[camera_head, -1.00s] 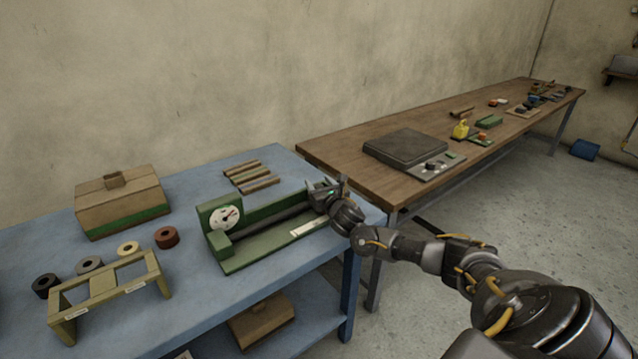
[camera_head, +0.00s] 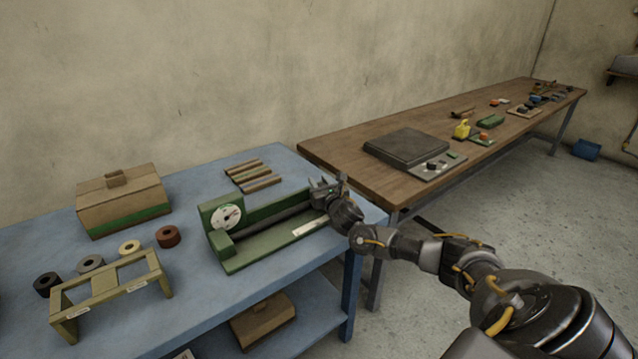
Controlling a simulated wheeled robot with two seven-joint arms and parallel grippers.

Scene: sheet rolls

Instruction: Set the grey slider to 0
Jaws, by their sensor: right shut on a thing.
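A green device (camera_head: 272,247) with a white round dial (camera_head: 226,217) at its left end stands on the blue table. A dark grey rail (camera_head: 274,225) runs along it, and a white label strip (camera_head: 311,226) lies on its front right. My right gripper (camera_head: 322,193) is at the right end of the device, shut on a part there, which I take to be the grey slider. The gripper hides most of that part. The dial's markings are too small to read. My left gripper is not in view.
The blue table (camera_head: 200,285) also holds a cardboard box (camera_head: 122,200), several rods (camera_head: 253,175), a yellowish rack (camera_head: 104,287) and several rings such as the brown one (camera_head: 168,237). A wooden table (camera_head: 350,170) with a dark slab (camera_head: 406,147) stands behind my right arm.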

